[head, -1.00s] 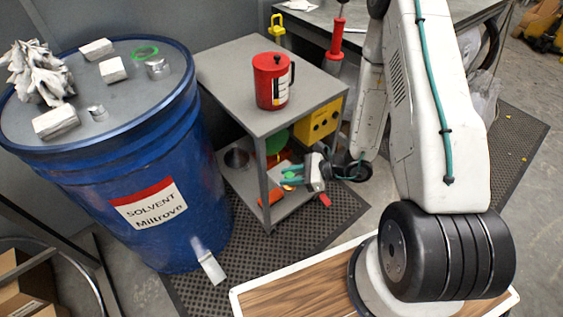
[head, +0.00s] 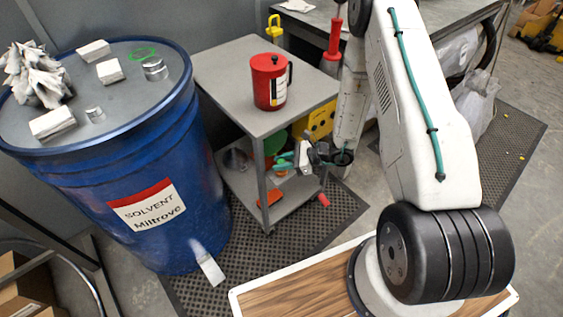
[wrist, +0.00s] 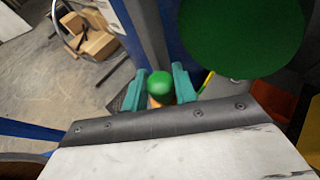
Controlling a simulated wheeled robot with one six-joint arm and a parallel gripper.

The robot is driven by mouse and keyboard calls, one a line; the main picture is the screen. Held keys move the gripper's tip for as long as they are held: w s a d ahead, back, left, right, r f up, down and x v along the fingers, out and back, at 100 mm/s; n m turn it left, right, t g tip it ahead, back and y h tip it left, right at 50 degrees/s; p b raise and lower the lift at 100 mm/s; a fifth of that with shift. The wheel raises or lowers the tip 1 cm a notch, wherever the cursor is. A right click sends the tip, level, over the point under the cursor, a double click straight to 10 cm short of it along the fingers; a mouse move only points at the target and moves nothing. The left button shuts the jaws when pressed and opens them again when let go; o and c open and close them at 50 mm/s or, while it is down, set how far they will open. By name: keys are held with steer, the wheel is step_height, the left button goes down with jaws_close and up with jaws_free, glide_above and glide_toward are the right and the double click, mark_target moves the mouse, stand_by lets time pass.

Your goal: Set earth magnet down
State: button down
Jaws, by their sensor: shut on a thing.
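My gripper (head: 284,160) is at the cart's lower level, in front of the big green round thing. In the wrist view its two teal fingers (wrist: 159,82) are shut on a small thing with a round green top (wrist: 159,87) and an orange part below. I take this to be the earth magnet; its lower end is hidden by my wrist. In the head view the held thing is too small to make out clearly. I cannot tell whether it touches any surface.
The grey cart (head: 215,68) carries a red jug (head: 270,82) on top. Its lower shelf (head: 285,208) holds an orange item (head: 269,198), a big green round thing (head: 275,142) and a yellow box (head: 320,122). A blue solvent drum (head: 95,175) stands left. A red piece (head: 324,200) lies near the shelf.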

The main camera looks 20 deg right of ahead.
steer(key=c, duration=1.1)
jaws_free()
